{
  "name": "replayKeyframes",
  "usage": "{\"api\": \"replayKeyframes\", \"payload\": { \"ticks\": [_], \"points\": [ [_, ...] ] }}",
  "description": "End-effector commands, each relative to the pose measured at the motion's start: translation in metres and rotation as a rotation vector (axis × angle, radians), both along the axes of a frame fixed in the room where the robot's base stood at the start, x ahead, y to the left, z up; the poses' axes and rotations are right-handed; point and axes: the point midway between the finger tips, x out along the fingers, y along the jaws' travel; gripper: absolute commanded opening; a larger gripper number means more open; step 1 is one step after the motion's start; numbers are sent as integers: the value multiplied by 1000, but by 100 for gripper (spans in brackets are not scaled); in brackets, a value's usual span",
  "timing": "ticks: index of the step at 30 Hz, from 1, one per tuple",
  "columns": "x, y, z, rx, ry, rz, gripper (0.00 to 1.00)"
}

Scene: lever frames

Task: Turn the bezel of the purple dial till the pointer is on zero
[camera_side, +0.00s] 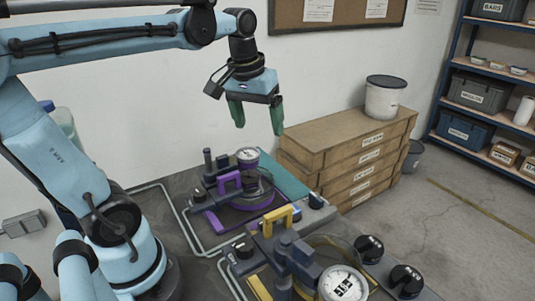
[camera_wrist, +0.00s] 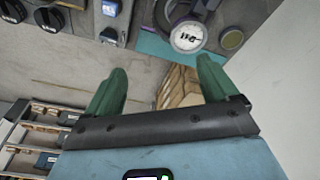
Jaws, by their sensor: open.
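My gripper (camera_side: 256,122) is open and empty, with green fingers pointing down. It hangs above the purple dial, clear of it. The gripper also shows in the wrist view (camera_wrist: 160,82).
A second fixture with yellow parts and a larger white dial (camera_side: 343,286) stands at the front. Black knobs (camera_side: 369,249) sit to its right. Stacked wooden crates (camera_side: 350,150) with a white bucket (camera_side: 385,97) stand right of my gripper. A wall lies behind.

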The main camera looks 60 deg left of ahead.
Motion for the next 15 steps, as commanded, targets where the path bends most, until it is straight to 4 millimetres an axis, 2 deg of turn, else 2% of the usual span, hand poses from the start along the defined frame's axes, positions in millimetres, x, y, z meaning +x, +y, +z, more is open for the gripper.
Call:
{"api": "replayKeyframes", "payload": {
  "ticks": [1,6,11,15],
  "points": [
    [2,13,10,-18,45,66,87],
    [0,39,29,-67,158,218,87],
    [-1,47,35,-84,198,271,87],
    [-1,47,27,-84,201,274,87]
  ]
}}
